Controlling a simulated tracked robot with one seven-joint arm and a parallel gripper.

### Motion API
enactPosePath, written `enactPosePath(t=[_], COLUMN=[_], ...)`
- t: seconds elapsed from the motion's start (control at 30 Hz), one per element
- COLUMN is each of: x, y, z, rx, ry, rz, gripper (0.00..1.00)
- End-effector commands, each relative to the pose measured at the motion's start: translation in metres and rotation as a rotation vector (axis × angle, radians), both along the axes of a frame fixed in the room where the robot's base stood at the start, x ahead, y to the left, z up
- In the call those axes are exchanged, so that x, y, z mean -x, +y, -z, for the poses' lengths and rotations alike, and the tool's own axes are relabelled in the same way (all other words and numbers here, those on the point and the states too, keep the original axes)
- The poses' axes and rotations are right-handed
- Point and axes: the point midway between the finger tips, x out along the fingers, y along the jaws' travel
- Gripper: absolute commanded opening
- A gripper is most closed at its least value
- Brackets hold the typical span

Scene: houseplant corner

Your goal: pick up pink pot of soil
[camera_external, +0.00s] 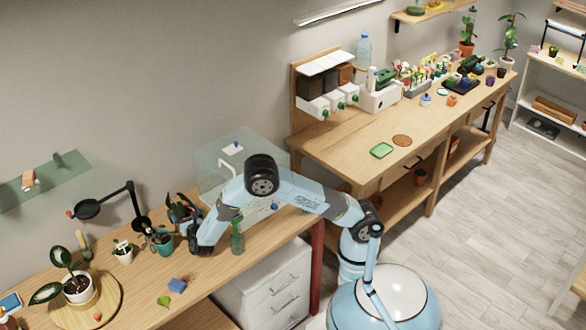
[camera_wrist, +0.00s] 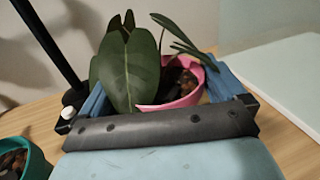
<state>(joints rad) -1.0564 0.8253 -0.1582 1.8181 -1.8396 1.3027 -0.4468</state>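The pink pot (camera_wrist: 183,97) holds dark soil and a plant with broad dark green leaves (camera_wrist: 128,72), seen in the wrist view. A large leaf covers the pot's left part. My gripper (camera_wrist: 157,82) is open, with its blue fingers on either side of the pot and plant. The right finger is close to the pot's right rim; I cannot tell if they touch. The left finger has a gap to the pot. In the external view my gripper (camera_external: 194,236) is low over the left table, with dark leaves (camera_external: 180,210) beyond it; the pink pot is mostly hidden there.
A teal pot (camera_wrist: 36,158) stands close on the left, also in the external view (camera_external: 162,243). A black lamp (camera_external: 135,205) stands behind it. A green bottle (camera_external: 238,240) is right of my gripper. A pale translucent panel (camera_external: 215,170) stands behind.

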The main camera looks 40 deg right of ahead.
Motion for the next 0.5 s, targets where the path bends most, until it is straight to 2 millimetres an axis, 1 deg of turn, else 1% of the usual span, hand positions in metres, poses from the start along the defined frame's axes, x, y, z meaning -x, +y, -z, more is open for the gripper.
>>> enactPosePath(t=[0.03,0.27,0.3,0.5], x=[0.0001,0.0001,0.0000,0.0000], y=[0.0000,0.0000,0.0001,0.0001], z=[0.0000,0.0001,-0.0005,-0.0012], rx=[0.000,0.000,-0.001,-0.001], ry=[0.000,0.000,-0.001,-0.001], rz=[0.000,0.000,0.000,0.000], gripper=[0.78,0.56,0.55,0.55])
